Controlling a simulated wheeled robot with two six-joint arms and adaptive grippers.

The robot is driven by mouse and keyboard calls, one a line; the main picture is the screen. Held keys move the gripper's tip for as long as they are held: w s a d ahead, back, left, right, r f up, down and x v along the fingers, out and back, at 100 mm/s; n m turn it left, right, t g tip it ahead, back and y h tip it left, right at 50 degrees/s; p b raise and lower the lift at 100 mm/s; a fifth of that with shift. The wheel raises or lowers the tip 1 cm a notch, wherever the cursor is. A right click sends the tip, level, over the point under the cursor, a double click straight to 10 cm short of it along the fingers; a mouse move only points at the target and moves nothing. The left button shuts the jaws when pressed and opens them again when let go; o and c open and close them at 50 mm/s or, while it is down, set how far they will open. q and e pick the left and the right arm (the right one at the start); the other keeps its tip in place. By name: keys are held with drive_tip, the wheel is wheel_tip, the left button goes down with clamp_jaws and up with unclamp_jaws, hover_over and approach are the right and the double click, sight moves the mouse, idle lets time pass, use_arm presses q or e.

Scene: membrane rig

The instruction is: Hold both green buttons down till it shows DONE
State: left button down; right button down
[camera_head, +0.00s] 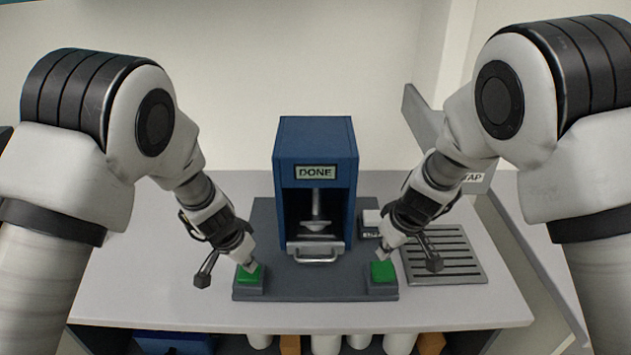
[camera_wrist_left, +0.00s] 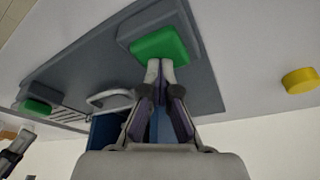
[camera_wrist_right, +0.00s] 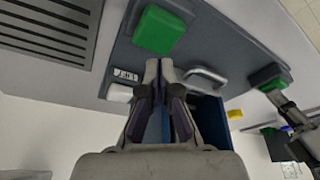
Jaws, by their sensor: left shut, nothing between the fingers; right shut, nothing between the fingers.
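The blue press rig (camera_head: 316,150) stands on a dark grey base plate (camera_head: 315,283), and its display (camera_head: 316,172) reads DONE. The left green button (camera_head: 243,275) and right green button (camera_head: 383,271) sit at the plate's front corners. My left gripper (camera_head: 251,266) is shut and empty, its tips at the left button. In the left wrist view the tips (camera_wrist_left: 161,65) meet the edge of that button (camera_wrist_left: 160,45); I cannot tell whether they press it. My right gripper (camera_head: 382,255) is shut and empty. In the right wrist view its tips (camera_wrist_right: 159,66) appear apart from the right button (camera_wrist_right: 158,30).
A metal handle (camera_head: 316,256) is at the rig's front. A slotted grate (camera_head: 445,265) lies right of the plate, below a TAP sign (camera_head: 473,178). A yellow round object (camera_wrist_left: 300,80) shows in the left wrist view. The white table's front left (camera_head: 150,290) is clear.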

use_arm(q)
drive_tip(key=shift+s+f, duration=0.1)
drive_tip(key=shift+f, duration=0.05)
use_arm(e)
drive_tip(key=shift+r, duration=1.15)
